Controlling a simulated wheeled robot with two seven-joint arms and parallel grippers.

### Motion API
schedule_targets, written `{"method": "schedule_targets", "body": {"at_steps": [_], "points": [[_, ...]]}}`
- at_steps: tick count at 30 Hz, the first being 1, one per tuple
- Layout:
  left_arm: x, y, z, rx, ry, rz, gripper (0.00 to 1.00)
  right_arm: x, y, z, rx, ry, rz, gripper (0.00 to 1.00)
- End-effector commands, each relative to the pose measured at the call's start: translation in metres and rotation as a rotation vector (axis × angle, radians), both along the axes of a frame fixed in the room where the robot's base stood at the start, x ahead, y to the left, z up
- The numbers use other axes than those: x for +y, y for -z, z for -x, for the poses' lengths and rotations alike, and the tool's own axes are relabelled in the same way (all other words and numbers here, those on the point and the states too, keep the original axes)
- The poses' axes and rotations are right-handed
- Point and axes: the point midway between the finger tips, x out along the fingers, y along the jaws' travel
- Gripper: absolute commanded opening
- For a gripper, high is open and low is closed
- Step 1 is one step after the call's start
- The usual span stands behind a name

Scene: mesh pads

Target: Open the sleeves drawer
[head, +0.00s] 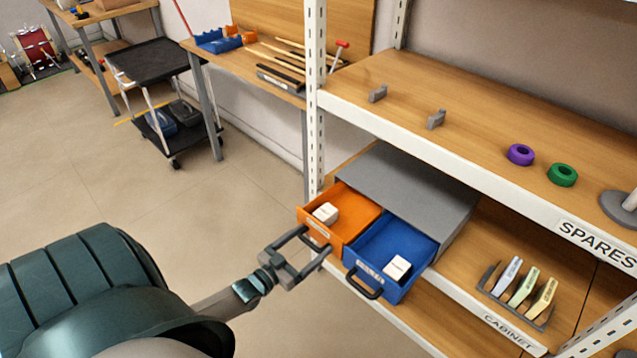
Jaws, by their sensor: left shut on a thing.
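A grey cabinet (405,187) on the lower shelf has two drawers, both pulled out. The orange drawer (352,205) is on the left and holds a white box (325,213). The blue drawer (411,238) is on the right and holds another white box (397,267). Its dark handle (364,284) is free. The labels on the drawer fronts are too small to read, so I cannot tell which is the sleeves drawer. My left gripper (318,249) is at the front of the orange drawer, shut on its handle, which the fingers mostly hide. My right gripper is not in view.
White shelf posts (315,100) stand close to the cabinet's left. The upper shelf (470,125) carries purple (520,155) and green (562,174) rings. A rack (517,295) with several pale pieces stands right of the drawers.

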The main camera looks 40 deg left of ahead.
Motion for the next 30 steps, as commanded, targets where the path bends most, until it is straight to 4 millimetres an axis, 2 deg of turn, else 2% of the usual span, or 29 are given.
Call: {"method": "schedule_targets", "body": {"at_steps": [6, 15, 16, 30], "points": [[0.0051, -0.0009, 0.0083, 0.000, -0.006, -0.003, 0.42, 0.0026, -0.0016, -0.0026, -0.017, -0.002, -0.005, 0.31], [0.0055, -0.0009, 0.0083, -0.001, -0.006, -0.004, 0.42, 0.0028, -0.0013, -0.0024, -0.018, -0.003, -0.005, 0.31], [0.0056, -0.0009, 0.0083, -0.001, -0.006, -0.004, 0.87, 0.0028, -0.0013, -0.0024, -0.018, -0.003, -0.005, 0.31], [0.0024, -0.0004, 0.0083, -0.001, -0.002, -0.001, 0.89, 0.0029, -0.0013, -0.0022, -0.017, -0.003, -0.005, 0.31]]}}
